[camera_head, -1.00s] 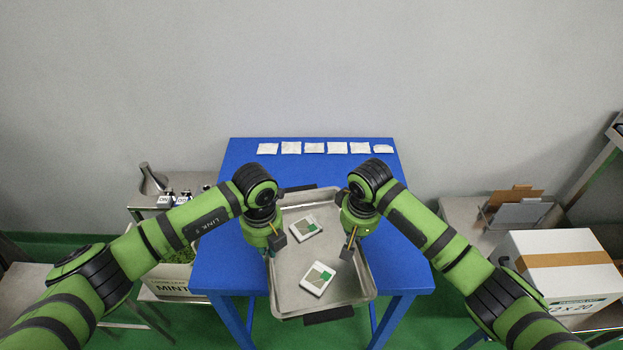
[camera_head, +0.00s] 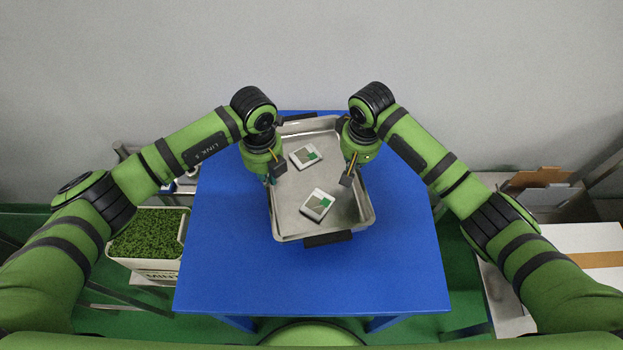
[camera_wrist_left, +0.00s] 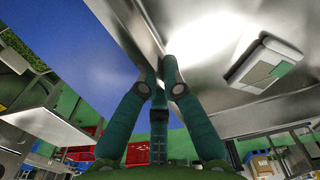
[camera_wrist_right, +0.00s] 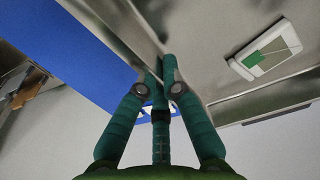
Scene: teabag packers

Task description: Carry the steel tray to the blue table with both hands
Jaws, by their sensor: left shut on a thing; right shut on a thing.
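The steel tray (camera_head: 346,221) is a shallow rectangular pan with black end handles. It is over the blue table (camera_head: 234,277) in the head view; I cannot tell whether it touches the tabletop. Two white and green packets (camera_head: 318,204) (camera_head: 303,156) lie inside it. My left gripper (camera_head: 271,181) is shut on the tray's left wall, which also shows in the left wrist view (camera_wrist_left: 128,27). My right gripper (camera_head: 349,179) is shut on the right wall, seen between its fingers in the right wrist view (camera_wrist_right: 159,75).
A planter of green mint (camera_head: 147,238) stands left of the table. A white carton (camera_head: 577,246) with brown tape and an open brown box (camera_head: 540,187) are at the right. The table's front part is bare. A grey wall is behind.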

